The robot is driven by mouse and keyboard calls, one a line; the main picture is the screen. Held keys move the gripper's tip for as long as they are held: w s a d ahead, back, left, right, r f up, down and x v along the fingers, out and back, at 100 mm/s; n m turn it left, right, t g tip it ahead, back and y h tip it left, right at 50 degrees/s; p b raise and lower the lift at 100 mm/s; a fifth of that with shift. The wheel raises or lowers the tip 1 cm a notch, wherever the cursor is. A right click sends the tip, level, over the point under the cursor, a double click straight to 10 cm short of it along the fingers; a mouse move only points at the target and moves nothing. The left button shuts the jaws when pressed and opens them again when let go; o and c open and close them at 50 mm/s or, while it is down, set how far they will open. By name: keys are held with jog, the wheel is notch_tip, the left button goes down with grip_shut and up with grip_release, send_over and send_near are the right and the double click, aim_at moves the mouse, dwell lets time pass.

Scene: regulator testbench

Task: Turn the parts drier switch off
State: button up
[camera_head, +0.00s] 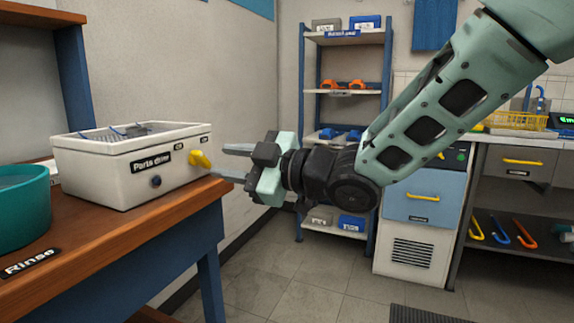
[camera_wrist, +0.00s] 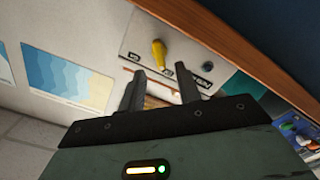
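The parts drier (camera_head: 120,178) is a white box with a "Parts drier" label, standing on the wooden bench at the left. A dark round knob (camera_head: 156,181) sits lower on the front. My gripper (camera_head: 228,164) is open and empty, to the right of the lever, its fingers pointing at it with a small gap. In the wrist view the yellow lever (camera_wrist: 159,53) shows beyond the two open fingers, and the drier's white front (camera_wrist: 195,45) is behind it.
The wooden bench top (camera_head: 130,226) carries a teal tub (camera_head: 24,208) by a "Rinse" label. A shelf rack (camera_head: 345,90) with bins stands against the back wall. A blue and white cabinet (camera_head: 422,200) stands behind my arm. The floor right of the bench is clear.

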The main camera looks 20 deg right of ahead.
jog(key=v, duration=1.2)
jog(key=shift+s+d, duration=0.1)
notch_tip(320, 180, down, 12)
jog(key=m+g+h, duration=0.2)
jog(key=m+h, duration=0.5)
jog(key=h, duration=0.2)
jog(key=s+f+m+g+h, duration=0.2)
jog(key=s+f+g, duration=0.2)
jog(key=s, duration=0.5)
jog(key=s+f+m+g+h, duration=0.2)
jog(key=s+f+g, duration=0.2)
jog(key=s, duration=0.5)
notch_tip(320, 180, up, 29)
jog(key=s+g+p, duration=0.1)
jog(key=s+p, duration=0.1)
jog(key=p, duration=2.8)
jog(key=shift+h, duration=0.3)
